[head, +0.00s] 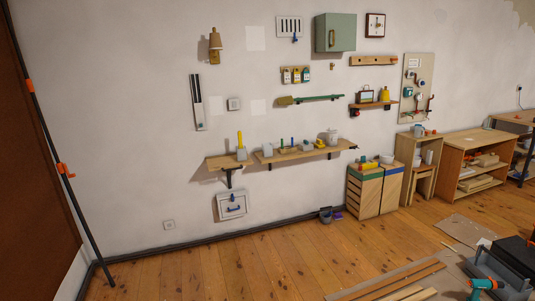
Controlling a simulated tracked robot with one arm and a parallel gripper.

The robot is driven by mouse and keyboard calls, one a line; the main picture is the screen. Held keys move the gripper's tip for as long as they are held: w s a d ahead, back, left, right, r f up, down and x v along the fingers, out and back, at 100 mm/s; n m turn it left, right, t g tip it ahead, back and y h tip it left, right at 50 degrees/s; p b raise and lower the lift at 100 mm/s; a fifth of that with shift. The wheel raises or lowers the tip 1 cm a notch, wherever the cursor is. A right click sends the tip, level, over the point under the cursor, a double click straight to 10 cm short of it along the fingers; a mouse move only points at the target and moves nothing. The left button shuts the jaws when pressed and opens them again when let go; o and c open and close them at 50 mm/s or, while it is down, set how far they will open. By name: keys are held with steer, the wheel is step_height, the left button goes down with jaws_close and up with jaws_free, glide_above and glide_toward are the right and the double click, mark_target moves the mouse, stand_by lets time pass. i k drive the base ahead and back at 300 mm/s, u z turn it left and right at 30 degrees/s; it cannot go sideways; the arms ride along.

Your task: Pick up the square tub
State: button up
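I cannot tell for certain which thing is the square tub. Small pale grey box-like tubs stand on the wall shelf (290,156): one at its left part (267,150), and another on the lower left shelf piece with a yellow item upright in or behind it (241,154). A dark grey container (326,215) stands on the floor by the wall, next to a small purple item (337,215). All are far off and small. My gripper is not in view.
Wooden floor (230,270) is open in front of the wall. Cabinets (368,192) and a workbench (470,140) stand at right. Boards (395,282), a teal drill (483,284) and a dark case (512,258) occupy the lower right. A black pole (75,200) stands at left.

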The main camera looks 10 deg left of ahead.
mark_target(266, 148)
steer(key=u, duration=0.15)
steer(key=i, duration=1)
steer(key=u, duration=0.45)
steer(key=i, duration=2.6)
steer(key=z, duration=0.4)
steer(key=i, duration=1.9)
steer(key=z, duration=0.3)
